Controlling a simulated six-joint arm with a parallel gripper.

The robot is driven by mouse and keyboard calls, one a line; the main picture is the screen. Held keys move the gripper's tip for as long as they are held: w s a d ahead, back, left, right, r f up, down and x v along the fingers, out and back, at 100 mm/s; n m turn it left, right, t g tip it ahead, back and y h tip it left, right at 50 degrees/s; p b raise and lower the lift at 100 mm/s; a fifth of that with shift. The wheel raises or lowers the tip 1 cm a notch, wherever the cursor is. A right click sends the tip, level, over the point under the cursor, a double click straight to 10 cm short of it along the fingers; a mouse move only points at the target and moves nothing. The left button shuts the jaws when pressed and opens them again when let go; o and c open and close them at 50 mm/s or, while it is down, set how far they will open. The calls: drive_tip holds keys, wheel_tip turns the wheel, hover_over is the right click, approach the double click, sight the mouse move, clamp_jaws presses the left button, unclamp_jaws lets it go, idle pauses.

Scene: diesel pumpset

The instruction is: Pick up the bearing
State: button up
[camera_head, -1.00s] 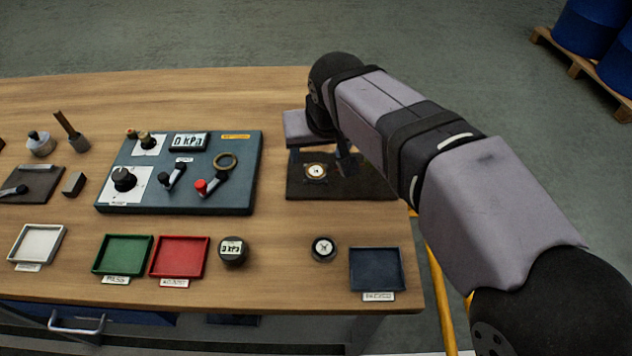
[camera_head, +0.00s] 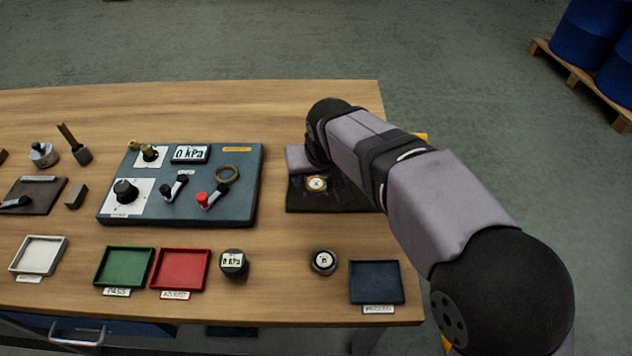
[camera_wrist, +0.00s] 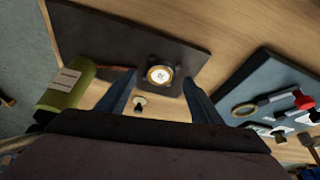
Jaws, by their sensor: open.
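A round brass-rimmed piece with a white marked face (camera_head: 316,183) lies on a dark mat (camera_head: 350,200). It also shows in the wrist view (camera_wrist: 160,75). A similar round dark piece with a white face (camera_head: 323,262) stands on bare wood in front of the mat. I cannot tell for certain which is the bearing. My gripper (camera_wrist: 160,82) is open and empty; in the wrist view its fingers lie on either side of the brass-rimmed piece, without visible contact. In the head view my arm largely hides the fingers.
A blue-grey panel (camera_head: 150,207) with levers, a knob and a brass ring (camera_head: 227,174) stands left of the mat. A green labelled cylinder (camera_wrist: 68,87) and a small dark-topped piece (camera_wrist: 140,103) are near the gripper. A navy tray (camera_head: 377,283) sits at front right.

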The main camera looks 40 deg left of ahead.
sight(317, 186)
drive_tip(key=shift+x, duration=0.85)
drive_tip(key=c, duration=1.2)
wheel_tip(317, 186, up, 10)
